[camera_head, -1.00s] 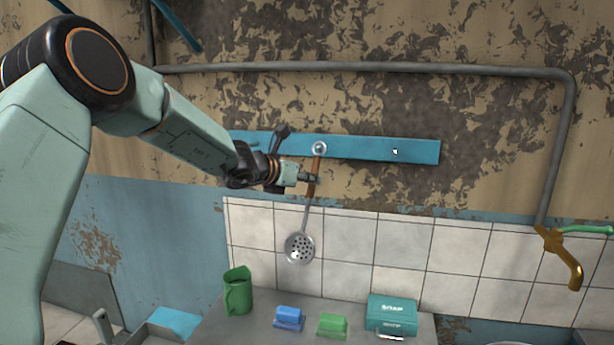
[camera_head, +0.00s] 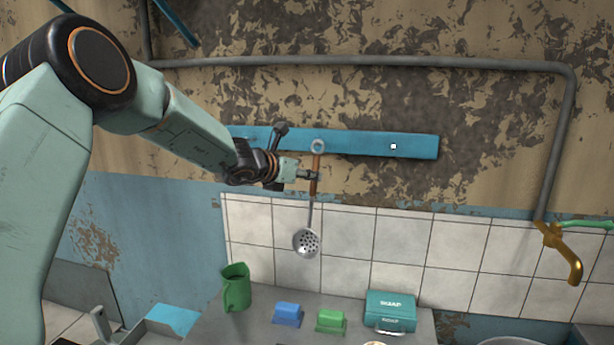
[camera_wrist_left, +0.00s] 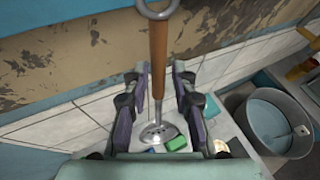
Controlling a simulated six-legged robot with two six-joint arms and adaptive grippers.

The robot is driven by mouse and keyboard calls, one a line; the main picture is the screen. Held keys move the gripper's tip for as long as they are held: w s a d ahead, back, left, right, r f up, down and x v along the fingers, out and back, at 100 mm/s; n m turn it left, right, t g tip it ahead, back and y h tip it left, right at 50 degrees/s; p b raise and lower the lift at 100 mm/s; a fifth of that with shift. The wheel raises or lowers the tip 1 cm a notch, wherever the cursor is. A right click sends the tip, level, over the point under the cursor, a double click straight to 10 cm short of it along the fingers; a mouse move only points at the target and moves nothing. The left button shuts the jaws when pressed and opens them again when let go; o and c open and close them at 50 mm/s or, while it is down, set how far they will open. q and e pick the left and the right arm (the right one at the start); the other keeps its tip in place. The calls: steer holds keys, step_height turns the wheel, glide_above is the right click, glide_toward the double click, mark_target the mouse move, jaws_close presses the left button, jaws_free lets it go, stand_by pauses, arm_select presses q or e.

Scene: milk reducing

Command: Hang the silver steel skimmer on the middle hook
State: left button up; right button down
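The skimmer (camera_head: 306,243) has a perforated silver head, a brown handle and a metal ring at its top. It hangs nearly upright, with its ring at the middle hook position on the blue rail (camera_head: 365,147); the ring hides the hook itself. My left gripper (camera_head: 313,175) is around the upper handle. In the left wrist view the handle (camera_wrist_left: 158,60) stands between the two fingers (camera_wrist_left: 160,78), with a visible gap on each side, so the gripper looks open. My right gripper is not in view.
A small pale hook (camera_head: 393,146) is on the rail's right part. A brass tap (camera_head: 562,255) is at right. A metal pot (camera_wrist_left: 275,125) shows in the left wrist view.

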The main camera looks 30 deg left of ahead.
arm_select(q)
steer(key=shift+o, duration=1.3)
steer(key=shift+s+r, duration=0.1)
steer(key=shift+s, duration=0.05)
steer(key=v, duration=1.2)
